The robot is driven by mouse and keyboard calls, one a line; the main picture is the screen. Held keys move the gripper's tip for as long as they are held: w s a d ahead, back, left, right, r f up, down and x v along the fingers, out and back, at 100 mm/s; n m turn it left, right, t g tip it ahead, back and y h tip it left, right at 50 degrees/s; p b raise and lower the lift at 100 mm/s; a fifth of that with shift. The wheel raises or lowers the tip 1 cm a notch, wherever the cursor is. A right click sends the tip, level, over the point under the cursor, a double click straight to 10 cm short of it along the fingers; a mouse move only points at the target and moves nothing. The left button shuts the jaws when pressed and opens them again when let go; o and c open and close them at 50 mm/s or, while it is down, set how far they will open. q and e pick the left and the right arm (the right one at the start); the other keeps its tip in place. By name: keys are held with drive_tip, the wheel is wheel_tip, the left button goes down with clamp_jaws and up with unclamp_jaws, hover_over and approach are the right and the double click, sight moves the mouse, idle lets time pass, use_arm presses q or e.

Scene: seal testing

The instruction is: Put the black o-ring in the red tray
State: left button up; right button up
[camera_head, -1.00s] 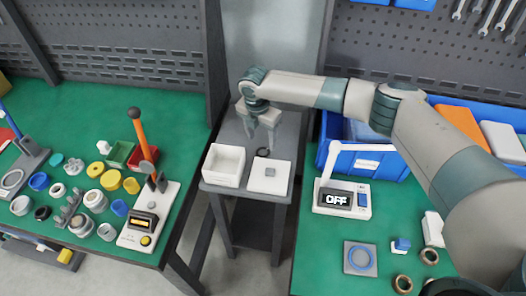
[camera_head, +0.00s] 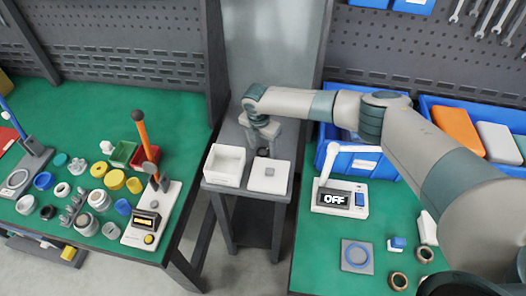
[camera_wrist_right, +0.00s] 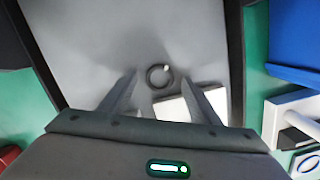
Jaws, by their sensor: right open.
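The black o-ring (camera_head: 263,151) lies on the small grey stand behind a white block. The fingers partly hide the ring in the head view. The red tray (camera_head: 140,158) is on the left green table, beside a green tray and partly behind an orange-handled lever. My left gripper is not in view.
The grey stand (camera_head: 232,140) also holds an open white box (camera_head: 225,165) and a white block (camera_head: 268,178) with a grey square. Many rings and parts crowd the left table. A blue bin (camera_head: 375,165) and a device reading OFF (camera_head: 340,200) stand on the right table.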

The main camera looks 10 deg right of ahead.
drive_tip(key=c, duration=1.2)
drive_tip(key=shift+r, duration=0.15)
drive_tip(key=shift+r+b, duration=0.35)
drive_tip(key=shift+r, duration=0.1)
wheel_tip(320, 180, up, 2)
drive_tip(key=shift+w+r+b, duration=0.1)
drive_tip(key=shift+r+b, duration=0.05)
drive_tip(key=shift+b, duration=0.5)
drive_tip(key=s+d+r+b, duration=0.3)
drive_tip(key=s+d+r, duration=0.4)
drive_tip(key=s+d, duration=0.1)
drive_tip(key=shift+s+d+r, duration=0.15)
drive_tip(key=shift+d+r, duration=0.05)
drive_tip(key=shift+r, duration=0.1)
